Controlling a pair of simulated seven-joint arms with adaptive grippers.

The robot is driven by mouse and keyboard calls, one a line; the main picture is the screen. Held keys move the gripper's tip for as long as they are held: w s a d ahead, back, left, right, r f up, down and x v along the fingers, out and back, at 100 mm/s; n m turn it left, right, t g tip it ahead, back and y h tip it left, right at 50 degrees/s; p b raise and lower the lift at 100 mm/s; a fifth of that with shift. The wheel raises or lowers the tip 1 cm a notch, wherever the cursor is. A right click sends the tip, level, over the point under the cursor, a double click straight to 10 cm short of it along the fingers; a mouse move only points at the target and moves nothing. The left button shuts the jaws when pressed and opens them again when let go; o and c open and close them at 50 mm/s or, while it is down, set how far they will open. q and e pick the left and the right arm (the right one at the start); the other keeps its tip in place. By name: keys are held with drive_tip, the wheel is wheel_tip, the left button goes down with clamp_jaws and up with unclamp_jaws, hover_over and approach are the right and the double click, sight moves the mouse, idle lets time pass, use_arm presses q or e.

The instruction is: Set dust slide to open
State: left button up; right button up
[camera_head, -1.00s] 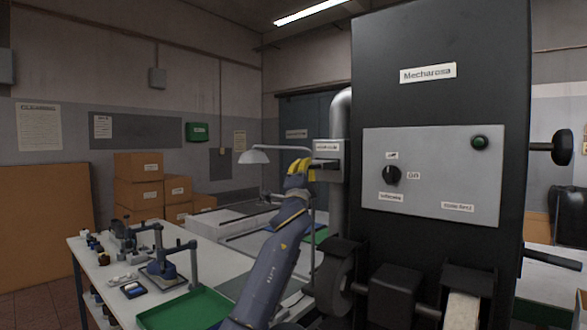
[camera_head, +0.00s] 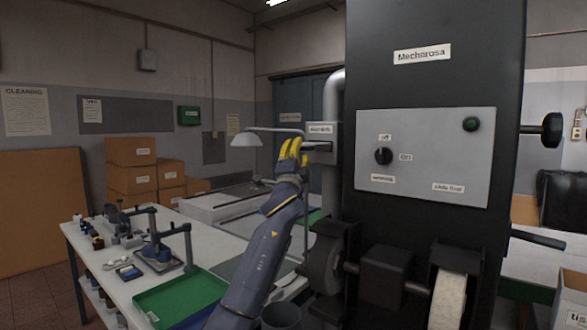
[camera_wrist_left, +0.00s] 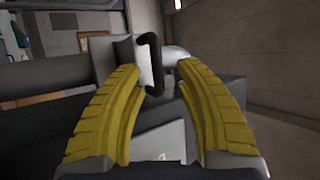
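The dust slide is a pale grey housing (camera_head: 322,132) on the metal duct left of the black machine. A dark handle (camera_wrist_left: 152,64) sticks out from it toward my left gripper. My left gripper (camera_head: 291,148), with yellow fingers, is just left of the housing. In the left wrist view its fingers (camera_wrist_left: 146,75) stand wide apart, with the handle between their tips. The right finger is nearer the handle; I cannot tell whether it touches. The slide's label is too blurred to read surely. My right gripper is in neither view.
The machine's control panel (camera_head: 425,158) has a black knob and a green button. Below it are wheels and rollers (camera_head: 385,275). A white bench (camera_head: 217,242) with tools and a green tray (camera_head: 181,298) lies left of my forearm. A lamp (camera_head: 247,139) stands behind the gripper.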

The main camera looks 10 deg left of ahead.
use_arm(q)
drive_tip(key=v, duration=1)
drive_tip(key=shift+s, duration=0.15)
drive_tip(key=shift+f, duration=0.1)
